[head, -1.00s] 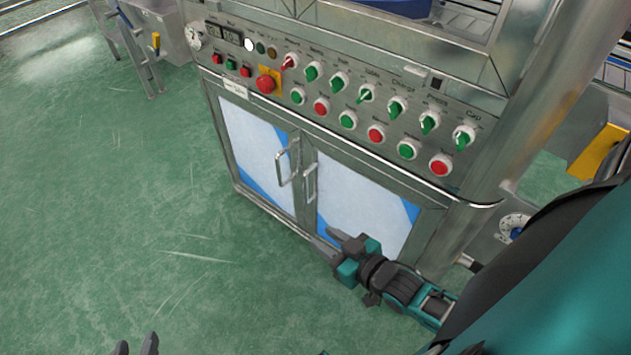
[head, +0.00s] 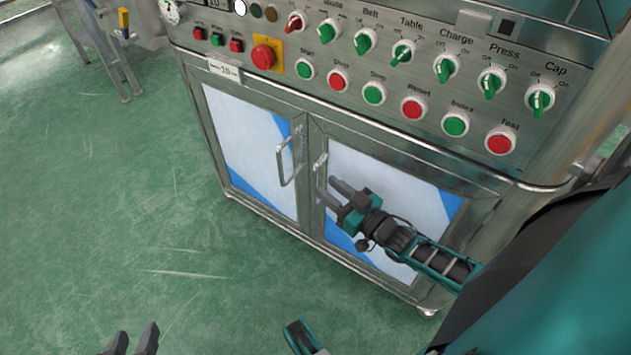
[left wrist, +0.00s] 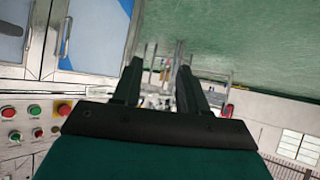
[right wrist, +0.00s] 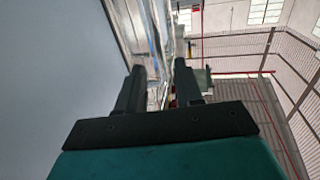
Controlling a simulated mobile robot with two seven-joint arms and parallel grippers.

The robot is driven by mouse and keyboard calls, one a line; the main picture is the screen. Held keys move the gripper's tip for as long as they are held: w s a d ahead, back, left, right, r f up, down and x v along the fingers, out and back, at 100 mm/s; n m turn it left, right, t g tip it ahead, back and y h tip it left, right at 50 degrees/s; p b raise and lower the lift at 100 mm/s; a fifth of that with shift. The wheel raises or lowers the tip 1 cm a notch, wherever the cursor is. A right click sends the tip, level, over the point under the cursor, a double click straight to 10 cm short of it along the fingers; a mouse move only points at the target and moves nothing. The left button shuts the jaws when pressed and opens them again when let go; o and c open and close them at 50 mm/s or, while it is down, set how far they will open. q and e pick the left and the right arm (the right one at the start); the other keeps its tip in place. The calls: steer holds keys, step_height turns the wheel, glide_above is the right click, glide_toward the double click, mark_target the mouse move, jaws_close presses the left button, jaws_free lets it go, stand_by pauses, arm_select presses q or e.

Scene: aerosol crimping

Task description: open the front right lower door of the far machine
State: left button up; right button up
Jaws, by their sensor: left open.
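The machine's lower right door (head: 395,185), a pale blue-cornered panel in a metal frame, looks closed. Its upright bar handle (head: 319,178) is at the door's left edge. My right gripper (head: 331,190) is open, in front of this door, fingertips just right of the handle. I cannot tell whether they touch it. In the right wrist view its fingers (right wrist: 160,82) are apart with no handle visible between them. My left gripper (head: 133,340) is open and empty, low over the floor at the front left; in the left wrist view its fingers (left wrist: 158,80) are apart.
The lower left door (head: 245,140) has its own handle (head: 286,160) close beside the right one. A control panel (head: 390,85) with knobs, buttons and a red emergency stop (head: 264,57) juts above the doors. The green floor (head: 100,230) to the left is clear.

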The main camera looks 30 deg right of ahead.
mark_target(317, 180)
steer(key=w, duration=0.2)
steer(key=w+a+b, duration=0.1)
steer(key=w, duration=0.2)
steer(key=shift+w, duration=0.1)
jaws_close()
stand_by(0.5)
